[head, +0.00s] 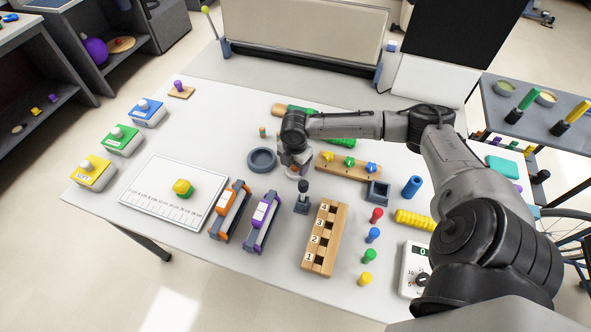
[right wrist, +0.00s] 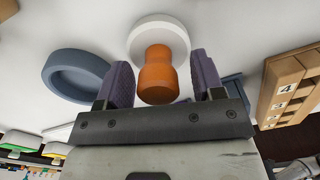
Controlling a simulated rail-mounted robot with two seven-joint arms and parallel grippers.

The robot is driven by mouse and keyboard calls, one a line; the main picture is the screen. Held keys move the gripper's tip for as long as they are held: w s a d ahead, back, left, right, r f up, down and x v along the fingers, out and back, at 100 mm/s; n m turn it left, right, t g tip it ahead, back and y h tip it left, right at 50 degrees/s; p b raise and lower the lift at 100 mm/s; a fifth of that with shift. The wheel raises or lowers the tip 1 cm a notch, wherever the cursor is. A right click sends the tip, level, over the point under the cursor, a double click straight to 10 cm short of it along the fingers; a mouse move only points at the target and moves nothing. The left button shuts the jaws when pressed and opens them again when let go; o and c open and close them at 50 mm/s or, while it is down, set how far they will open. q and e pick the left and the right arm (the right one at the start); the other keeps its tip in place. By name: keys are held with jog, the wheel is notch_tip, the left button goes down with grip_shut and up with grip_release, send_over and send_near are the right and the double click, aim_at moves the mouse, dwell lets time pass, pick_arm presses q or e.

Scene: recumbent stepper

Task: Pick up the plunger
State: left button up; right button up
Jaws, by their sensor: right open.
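An orange handle on a white round base, which looks like the plunger (right wrist: 157,72), stands on the white table. It shows between the two purple-grey fingers of my right gripper (right wrist: 160,85) in the right wrist view. The fingers are open, one on each side, with a gap on both sides of the orange part. In the head view my right gripper (head: 296,165) points down at the table's middle and hides most of this piece. My left gripper is not in view.
A blue-grey ring dish (head: 262,160) stands just left of my right gripper. A black-knobbed piece on a grey base (head: 302,200) stands in front, and a numbered wooden block (head: 322,238) is to the right. A wooden strip with coloured stars (head: 348,168) lies behind right.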

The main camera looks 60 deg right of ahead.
jog(key=shift+c, duration=0.4)
jog(key=c, duration=1)
jog(key=shift+o, duration=0.2)
jog(key=shift+r, duration=0.1)
notch_tip(320, 180, up, 4)
jog(key=shift+f+p, duration=0.15)
jog(key=shift+p, duration=0.7)
jog(key=s+r+p, duration=0.3)
jog(key=s+r, duration=0.4)
jog(key=s, duration=0.4)
jog(key=shift+s+p, duration=0.3)
jog(key=shift+p, duration=0.05)
